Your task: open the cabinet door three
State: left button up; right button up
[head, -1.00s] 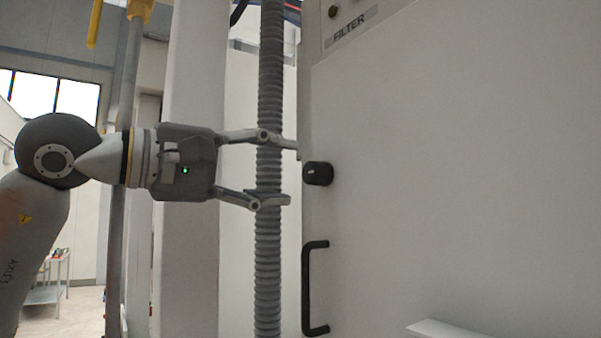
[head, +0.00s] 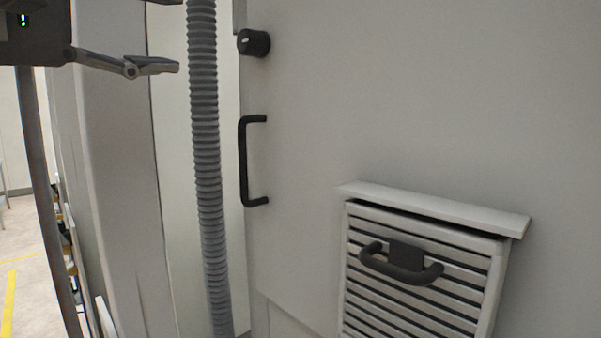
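A large white cabinet door (head: 330,110) fills the middle and right and looks shut. Near its left edge are a round black knob (head: 254,42) and, below it, a vertical black bar handle (head: 244,160). My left gripper (head: 172,35) is at the upper left, cut off by the top edge of the picture. Its fingers are spread and hold nothing. It is left of the knob and above and left of the bar handle, apart from both. My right gripper is out of view. Which door is number three cannot be told.
A grey corrugated hose (head: 205,150) runs vertically just left of the door. A slatted vent (head: 420,280) with a dark handle (head: 402,262) sits at the lower right under a protruding white ledge (head: 440,206). A pale column (head: 110,130) stands at the left.

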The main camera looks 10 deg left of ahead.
aim_at(483, 118)
jog(key=k+j, duration=1.15)
jog(key=j, duration=0.2)
